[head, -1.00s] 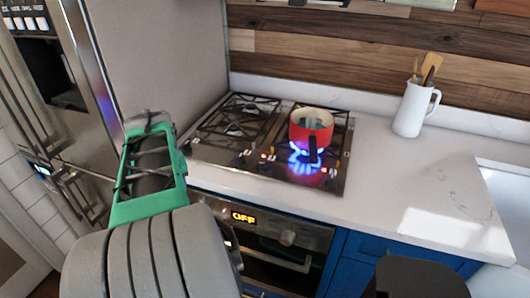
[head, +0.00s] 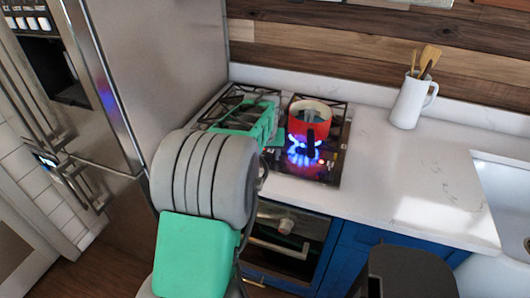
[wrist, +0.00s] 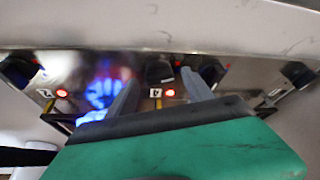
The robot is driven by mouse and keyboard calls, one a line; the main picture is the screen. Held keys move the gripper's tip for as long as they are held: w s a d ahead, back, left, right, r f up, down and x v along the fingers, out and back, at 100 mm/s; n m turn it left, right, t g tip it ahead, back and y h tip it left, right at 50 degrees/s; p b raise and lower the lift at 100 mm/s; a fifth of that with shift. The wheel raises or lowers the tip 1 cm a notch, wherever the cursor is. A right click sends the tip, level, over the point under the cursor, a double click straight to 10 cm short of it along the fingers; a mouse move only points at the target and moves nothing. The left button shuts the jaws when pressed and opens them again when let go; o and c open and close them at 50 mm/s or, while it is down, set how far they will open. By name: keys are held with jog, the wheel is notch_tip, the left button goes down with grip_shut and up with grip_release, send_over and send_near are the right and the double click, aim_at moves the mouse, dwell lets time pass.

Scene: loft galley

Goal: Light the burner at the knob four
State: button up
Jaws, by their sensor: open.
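The knob marked 4 (wrist: 160,72) is a dark knob on the stove's front strip in the wrist view, with its label and a glowing red light beside it. My gripper (wrist: 160,78) is open, its two fingers on either side of this knob; I cannot tell whether they touch it.
Another knob (wrist: 211,70) sits just right of the fingers, and another (wrist: 16,72) at far left near the label 2. A white jug with utensils (head: 409,103) stands on the counter. A steel fridge (head: 110,90) is left, a sink (head: 500,185) right.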

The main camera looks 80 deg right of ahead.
jog(key=shift+c, duration=0.2)
grip_shut()
dwell(0.4)
